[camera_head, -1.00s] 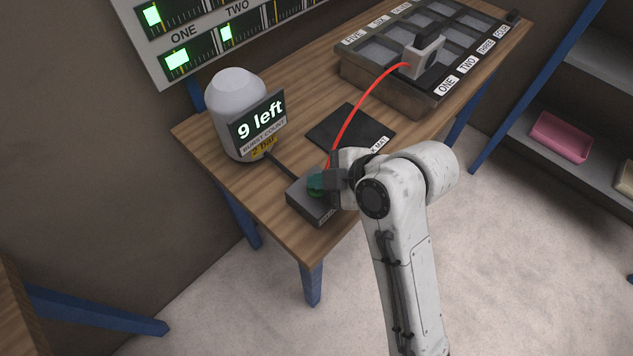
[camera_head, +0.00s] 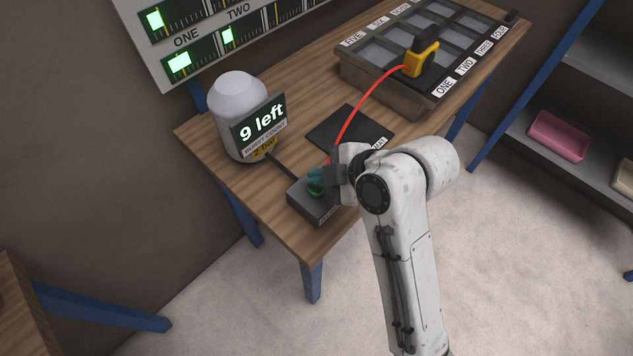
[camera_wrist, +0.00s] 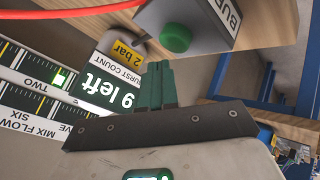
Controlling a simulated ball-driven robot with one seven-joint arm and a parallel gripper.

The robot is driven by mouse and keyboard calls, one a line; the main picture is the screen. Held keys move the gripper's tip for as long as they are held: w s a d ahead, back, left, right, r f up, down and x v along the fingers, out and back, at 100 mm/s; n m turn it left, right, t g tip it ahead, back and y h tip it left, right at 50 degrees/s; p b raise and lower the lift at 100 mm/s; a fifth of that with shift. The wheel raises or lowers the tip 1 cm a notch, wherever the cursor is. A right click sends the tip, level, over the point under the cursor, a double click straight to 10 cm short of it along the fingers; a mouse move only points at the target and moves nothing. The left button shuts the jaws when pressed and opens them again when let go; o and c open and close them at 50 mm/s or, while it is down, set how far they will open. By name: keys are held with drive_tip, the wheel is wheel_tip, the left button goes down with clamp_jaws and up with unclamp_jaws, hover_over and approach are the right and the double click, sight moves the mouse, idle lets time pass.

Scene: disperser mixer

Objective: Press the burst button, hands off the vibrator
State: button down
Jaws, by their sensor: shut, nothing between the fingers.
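The burst button is a green round knob (camera_wrist: 175,38) on a grey box (camera_head: 312,208) at the table's near corner. My gripper (camera_head: 318,178) is shut and empty, its teal fingers at the box's top; in the head view they overlap the button and hide part of it. In the wrist view the fingertips (camera_wrist: 157,66) appear just short of the button, with a small gap in the picture; contact cannot be told. The vibrator (camera_head: 422,58), yellow and black, sits on the compartment tray (camera_head: 385,92), away from my gripper. The burst count display (camera_head: 262,122) reads "9 left".
A white canister (camera_head: 237,95) stands behind the display, with a yellow "2 bar" label. A red cable (camera_head: 358,108) arcs from the vibrator down behind my gripper. A black mat (camera_head: 345,128) lies between box and tray. A panel (camera_head: 200,50) with green lights is behind.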

sight(321, 189)
drive_tip(key=shift+r+p, duration=2.2)
drive_tip(key=shift+r, duration=0.35)
drive_tip(key=s+d+f+m+h, duration=0.2)
drive_tip(key=s+d+f+m, duration=0.25)
drive_tip(key=d, duration=0.25)
drive_tip(key=s+d+f+m+h, duration=0.2)
drive_tip(key=s+d+f+m, duration=0.2)
drive_tip(key=d+f+m, duration=0.3)
drive_tip(key=s+d+f+m+g+h, duration=0.3)
drive_tip(key=s+d+m, duration=0.8)
drive_tip(key=s+d, duration=0.5)
drive_tip(key=shift+s+f+h, duration=0.65)
drive_tip(key=shift+s+h, duration=0.05)
